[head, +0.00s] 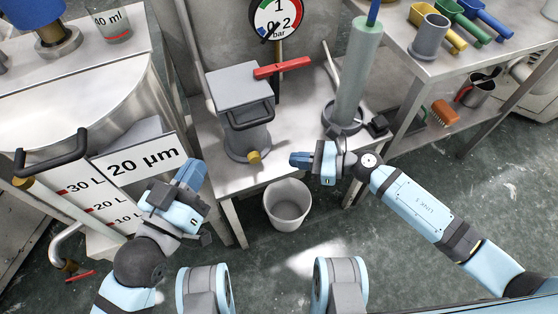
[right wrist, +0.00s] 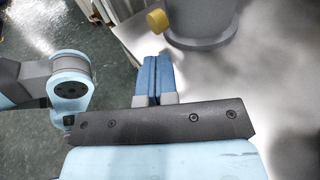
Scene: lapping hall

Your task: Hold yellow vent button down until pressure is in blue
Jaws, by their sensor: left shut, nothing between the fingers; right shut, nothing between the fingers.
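The yellow vent button (head: 254,157) sticks out low on the front of a grey vessel (head: 247,138) on the metal bench. It also shows in the right wrist view (right wrist: 157,21). My right gripper (head: 300,160) is shut and empty, to the right of the button and apart from it. Its blue fingers (right wrist: 156,68) point toward the button in the wrist view. The round pressure gauge (head: 278,14) stands behind the vessel, its top cut off; a small blue patch shows at its lower left. I cannot read the needle surely. My left gripper (head: 191,174) is shut and empty by the tank.
A red lever (head: 282,68) sits beside the vessel's square top. A tall grey-green cylinder (head: 358,75) stands on the bench right of it. A white bucket (head: 288,204) is on the floor below. A large tank (head: 75,100) with a "20 µm" sign stands left.

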